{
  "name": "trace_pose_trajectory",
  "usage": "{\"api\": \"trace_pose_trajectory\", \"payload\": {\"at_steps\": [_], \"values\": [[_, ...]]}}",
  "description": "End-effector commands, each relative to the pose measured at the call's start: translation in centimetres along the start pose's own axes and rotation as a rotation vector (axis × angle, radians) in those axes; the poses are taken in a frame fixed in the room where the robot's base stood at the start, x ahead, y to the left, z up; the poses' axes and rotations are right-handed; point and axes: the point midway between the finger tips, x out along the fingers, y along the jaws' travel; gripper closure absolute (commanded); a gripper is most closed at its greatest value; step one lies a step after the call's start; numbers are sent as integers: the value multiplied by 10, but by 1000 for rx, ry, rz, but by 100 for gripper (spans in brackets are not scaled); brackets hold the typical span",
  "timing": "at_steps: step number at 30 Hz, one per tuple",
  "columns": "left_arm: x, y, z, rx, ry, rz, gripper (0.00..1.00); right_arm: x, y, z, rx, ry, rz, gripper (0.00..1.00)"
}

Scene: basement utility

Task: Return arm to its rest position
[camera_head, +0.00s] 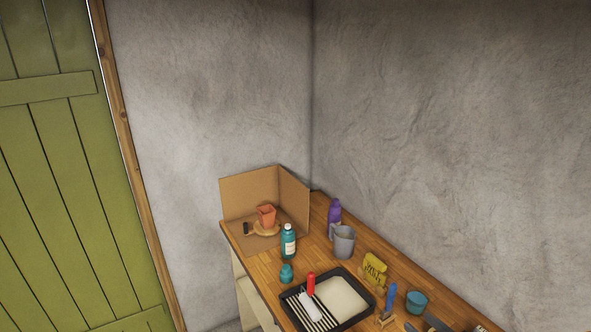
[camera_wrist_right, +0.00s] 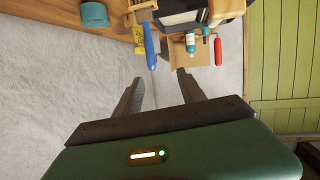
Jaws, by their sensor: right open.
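My right gripper (camera_wrist_right: 160,78) is open in the right wrist view, with its two dark fingers spread and nothing between them. In the head view, two dark finger-like tips (camera_head: 422,323) show at the bottom right edge, close to the blue-handled brush (camera_head: 390,298). The rest of the right arm is outside that view. The brush's blue handle (camera_wrist_right: 150,45) lies beyond the fingertips in the wrist view; I see no contact. My left gripper is in neither view.
The wooden workbench (camera_head: 262,266) holds a black paint tray (camera_head: 372,312), a red-handled roller (camera_head: 311,283), teal bottle (camera_head: 288,241), grey mug (camera_head: 344,243), yellow sponge pack (camera_head: 375,267) and teal tub (camera_head: 416,301). A cardboard corner (camera_head: 248,194) stands behind. A green door (camera_head: 60,180) is left.

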Motion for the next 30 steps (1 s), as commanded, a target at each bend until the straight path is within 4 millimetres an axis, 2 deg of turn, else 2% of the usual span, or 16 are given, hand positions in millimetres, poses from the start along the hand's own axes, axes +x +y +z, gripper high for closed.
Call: {"api": "trace_pose_trajectory", "payload": {"at_steps": [5,8,10,14,15,23,24,30], "values": [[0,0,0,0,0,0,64,3,-6,1,-8,-191,114,53],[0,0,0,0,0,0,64,-5,-17,7,12,-331,182,53],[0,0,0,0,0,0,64,-17,-31,13,43,-446,223,53],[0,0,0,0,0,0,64,-56,-78,29,133,-680,263,53],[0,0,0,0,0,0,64,-70,-95,34,164,-749,262,53],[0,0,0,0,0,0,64,-153,-196,54,335,-1074,182,53],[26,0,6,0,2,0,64,-146,-197,82,339,-1077,185,53],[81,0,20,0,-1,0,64,-129,-200,136,338,-1075,188,53]]}}
